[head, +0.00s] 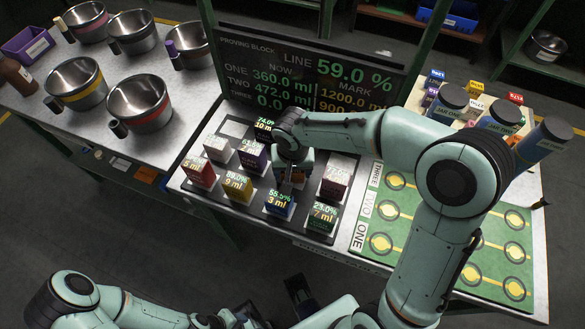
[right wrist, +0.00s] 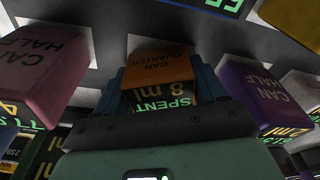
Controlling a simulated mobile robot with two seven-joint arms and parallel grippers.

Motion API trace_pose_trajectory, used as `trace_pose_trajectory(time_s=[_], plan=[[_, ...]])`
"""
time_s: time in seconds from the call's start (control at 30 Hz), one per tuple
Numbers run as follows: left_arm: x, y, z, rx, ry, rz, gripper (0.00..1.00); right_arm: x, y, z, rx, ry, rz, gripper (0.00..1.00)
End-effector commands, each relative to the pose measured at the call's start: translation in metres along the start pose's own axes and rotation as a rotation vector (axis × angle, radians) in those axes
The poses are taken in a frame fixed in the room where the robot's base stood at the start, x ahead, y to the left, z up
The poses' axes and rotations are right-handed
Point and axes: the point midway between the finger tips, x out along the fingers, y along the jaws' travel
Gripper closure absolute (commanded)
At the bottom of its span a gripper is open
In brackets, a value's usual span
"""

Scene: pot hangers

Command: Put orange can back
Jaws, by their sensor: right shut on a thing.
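The orange can (right wrist: 158,72), its top lettered CAN QUARTER and its side SPENT 8 ml, is between the fingers of my right gripper (right wrist: 165,95) in the right wrist view. In the head view my right gripper (head: 293,178) points down over the dark can rack (head: 225,208), among the other cans. The orange can is mostly hidden there. I cannot tell whether its base touches the rack.
Red (head: 199,174), yellow (head: 238,186), blue (head: 279,204), green (head: 322,217) and purple (head: 253,156) cans stand close around. A display board (head: 300,75) rises behind. Pots (head: 139,102) fill the left table; a green mat (head: 450,240) and dark-lidded jars (head: 497,118) are right.

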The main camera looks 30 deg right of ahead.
Motion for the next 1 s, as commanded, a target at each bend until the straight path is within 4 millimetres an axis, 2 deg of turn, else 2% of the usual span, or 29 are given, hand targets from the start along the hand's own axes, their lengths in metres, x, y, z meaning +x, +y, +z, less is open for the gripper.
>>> trace_pose_trajectory(time_s=[0.03,0.07,0.1,0.13,0.4,0.53,0.67,1.0], plan=[[0.003,-0.001,-0.001,0.000,0.003,0.001,0.57,0.003,0.000,0.000,0.000,0.000,0.000,0.68],[0.002,0.000,-0.001,0.000,0.003,0.001,0.57,0.002,0.000,0.000,0.000,-0.001,0.000,0.20],[0.001,0.000,-0.001,0.000,0.003,0.001,0.57,0.002,0.000,0.000,0.000,-0.001,0.000,0.07],[0.001,0.000,-0.001,0.000,0.003,0.001,0.57,0.002,0.000,0.000,0.000,-0.001,0.000,0.04],[0.001,0.000,-0.001,0.000,0.002,0.001,0.57,0.001,0.000,0.000,0.000,0.000,0.000,0.04],[-0.003,0.001,0.001,0.000,-0.004,-0.001,0.57,-0.007,0.000,-0.001,0.000,0.002,-0.001,0.04],[-0.005,0.001,0.002,-0.001,-0.007,-0.001,0.57,-0.029,-0.001,-0.001,0.001,0.005,-0.003,0.04],[-0.013,0.003,0.005,-0.002,-0.015,-0.004,0.57,-0.100,-0.001,-0.001,0.000,0.003,-0.003,0.04]])
